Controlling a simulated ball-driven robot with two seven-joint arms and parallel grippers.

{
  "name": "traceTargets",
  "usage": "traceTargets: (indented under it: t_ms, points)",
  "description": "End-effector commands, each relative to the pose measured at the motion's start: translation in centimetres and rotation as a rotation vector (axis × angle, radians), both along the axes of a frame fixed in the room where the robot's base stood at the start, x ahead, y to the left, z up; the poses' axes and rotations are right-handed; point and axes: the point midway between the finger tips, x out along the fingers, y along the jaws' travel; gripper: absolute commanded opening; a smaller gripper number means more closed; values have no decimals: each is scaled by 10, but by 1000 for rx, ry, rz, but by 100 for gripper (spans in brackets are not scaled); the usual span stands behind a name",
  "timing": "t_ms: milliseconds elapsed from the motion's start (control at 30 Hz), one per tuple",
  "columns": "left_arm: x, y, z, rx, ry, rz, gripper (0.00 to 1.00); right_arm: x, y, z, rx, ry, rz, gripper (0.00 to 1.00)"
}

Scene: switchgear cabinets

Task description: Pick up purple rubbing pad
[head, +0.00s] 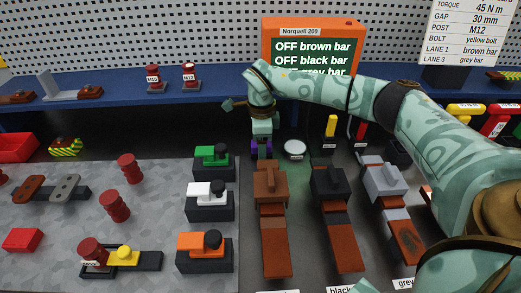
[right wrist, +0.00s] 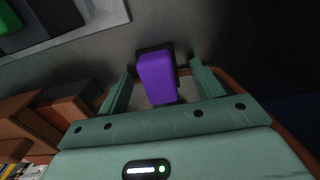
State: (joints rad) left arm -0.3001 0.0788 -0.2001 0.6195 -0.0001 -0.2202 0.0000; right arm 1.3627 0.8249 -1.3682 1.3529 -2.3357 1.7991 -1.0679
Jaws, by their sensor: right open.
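The purple rubbing pad (right wrist: 157,79) stands between the two open fingers of my right gripper (right wrist: 161,70) in the right wrist view. Dark material shows behind its far end, and a gap shows on both sides of the pad. In the head view, my right gripper (head: 262,146) points down behind the brown bar's switch, with some purple of the pad (head: 254,152) showing by the fingers. The rest of the pad is hidden there. My left gripper is not in view.
A round white dial (head: 294,149) stands just right of the gripper. The brown switch block (head: 270,184) is close in front, and a green-topped block (head: 211,157) is to the left. A grey mat (head: 150,190) holds several parts. The orange display (head: 312,45) is behind.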

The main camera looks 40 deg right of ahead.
Motion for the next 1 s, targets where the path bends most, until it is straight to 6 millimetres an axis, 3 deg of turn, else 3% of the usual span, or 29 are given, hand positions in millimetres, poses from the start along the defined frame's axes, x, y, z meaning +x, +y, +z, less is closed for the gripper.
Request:
traceTargets:
  t_ms: [100,267,667,867,1000]
  points:
    - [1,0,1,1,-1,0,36,0,0,2,0,-1,0,64]
    - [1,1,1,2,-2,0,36,0,0,2,0,-1,0,19]
    - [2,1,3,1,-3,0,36,0,0,8,-1,-3,1,17]
    - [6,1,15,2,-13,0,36,1,0,39,0,-8,1,17]
    - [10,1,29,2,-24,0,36,-17,19,71,1,-9,6,17]
